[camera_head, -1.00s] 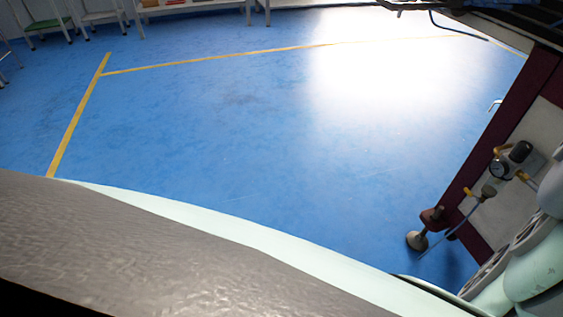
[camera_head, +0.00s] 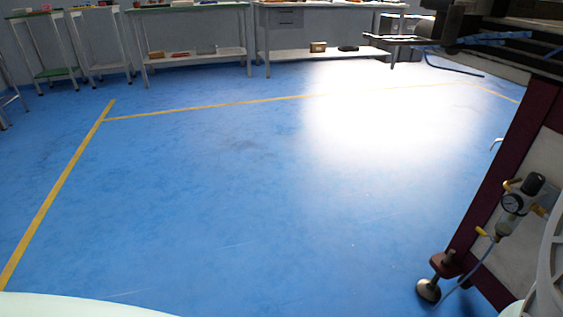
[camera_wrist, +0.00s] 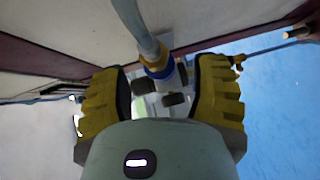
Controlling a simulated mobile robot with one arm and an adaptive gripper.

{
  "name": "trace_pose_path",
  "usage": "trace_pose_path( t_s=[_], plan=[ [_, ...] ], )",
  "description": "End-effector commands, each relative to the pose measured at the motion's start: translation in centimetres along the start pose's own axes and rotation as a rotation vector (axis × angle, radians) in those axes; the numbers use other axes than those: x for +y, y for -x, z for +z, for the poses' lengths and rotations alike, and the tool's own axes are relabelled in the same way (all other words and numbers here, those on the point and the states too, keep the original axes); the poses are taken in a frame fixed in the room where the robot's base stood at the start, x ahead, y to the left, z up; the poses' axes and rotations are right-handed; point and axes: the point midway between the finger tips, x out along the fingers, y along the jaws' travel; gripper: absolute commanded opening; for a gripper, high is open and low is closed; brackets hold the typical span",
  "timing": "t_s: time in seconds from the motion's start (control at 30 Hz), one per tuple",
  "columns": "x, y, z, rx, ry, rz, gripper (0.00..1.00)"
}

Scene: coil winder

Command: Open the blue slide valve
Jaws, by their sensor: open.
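In the wrist view, my gripper (camera_wrist: 160,82) has its two yellow ribbed fingers spread apart. A blue ring-shaped part, which looks like the blue slide valve (camera_wrist: 181,76), shows between the fingers, below a brass fitting (camera_wrist: 157,66) on a grey hose. The fingers stand on either side of it with gaps, and its lower part is hidden behind dark pads and my wrist. In the head view, the air unit with a round gauge (camera_head: 513,203) and yellow fittings is on the machine's side panel at right. I cannot make out the blue valve or my gripper there.
The machine frame (camera_head: 497,190) is dark red and stands on a round foot (camera_head: 428,290) at right. A thin blue hose hangs near the foot. Benches (camera_head: 195,54) line the back wall. The blue floor (camera_head: 230,190) in the middle is clear.

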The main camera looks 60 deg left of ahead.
Motion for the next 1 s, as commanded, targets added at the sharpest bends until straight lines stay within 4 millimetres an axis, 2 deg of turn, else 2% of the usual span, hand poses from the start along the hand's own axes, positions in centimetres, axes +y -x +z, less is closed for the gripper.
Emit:
trace_pose_path(
  t_s=[0.03, 0.23, 0.6, 0.63, 1.0],
  plan=[
    [-0.1, -0.7, -0.2, 0.005, 0.002, 0.001, 0.61],
    [0.0, -2.1, -0.2, 0.004, 0.002, 0.0, 0.61],
    [0.0, -2.5, -0.3, 0.006, 0.002, -0.002, 0.61],
    [0.0, -2.5, -0.2, 0.006, 0.002, -0.002, 0.66],
    [0.0, -2.4, -0.2, 0.004, 0.002, -0.001, 0.28]
  ],
)
